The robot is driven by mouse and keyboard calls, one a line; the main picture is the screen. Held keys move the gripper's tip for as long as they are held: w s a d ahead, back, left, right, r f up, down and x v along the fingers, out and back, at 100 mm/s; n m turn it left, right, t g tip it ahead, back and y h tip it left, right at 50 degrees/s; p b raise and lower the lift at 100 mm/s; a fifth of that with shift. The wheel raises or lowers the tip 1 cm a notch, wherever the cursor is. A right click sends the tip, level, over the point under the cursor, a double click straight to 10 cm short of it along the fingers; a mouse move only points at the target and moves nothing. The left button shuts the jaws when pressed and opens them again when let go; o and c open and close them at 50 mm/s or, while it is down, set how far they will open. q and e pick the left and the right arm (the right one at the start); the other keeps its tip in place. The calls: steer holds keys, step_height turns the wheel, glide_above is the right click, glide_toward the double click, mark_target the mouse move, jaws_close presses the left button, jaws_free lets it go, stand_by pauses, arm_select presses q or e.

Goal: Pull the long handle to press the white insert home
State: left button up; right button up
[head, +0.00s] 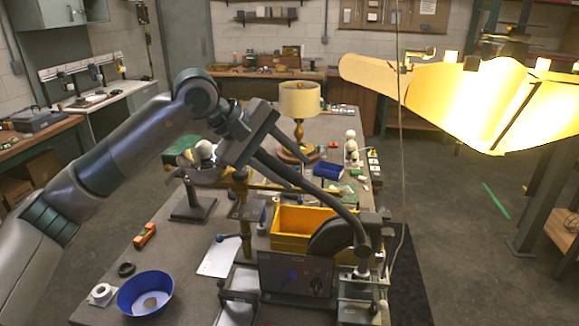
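The long handle (334,208) is a dark curved lever. It runs from beside my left gripper down to the right, to the press (297,274) at the front of the table. My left gripper (285,172) is at the handle's upper end, with a finger close along it. I cannot tell whether the fingers touch the handle or are closed on it. A small pale piece (362,270) shows low on the right of the press. I cannot tell whether it is the white insert or how deep it sits. My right gripper is not in view.
A yellow bin (296,222) stands behind the press. A blue bowl (146,294), a white roll (101,293) and an orange tool (145,235) lie at the front left of the table. A lamp (299,103) stands farther back. Large yellow panels (470,98) hang at upper right.

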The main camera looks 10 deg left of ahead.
arm_select(q)
steer(key=shift+s+a+r+b, duration=0.1)
steer(key=shift+a+r+b, duration=0.2)
steer(key=shift+r, duration=0.15)
steer(key=b+v, duration=0.5)
steer(key=v, duration=1.1)
steer(key=shift+s, duration=0.2)
steer(key=shift+a, duration=0.15)
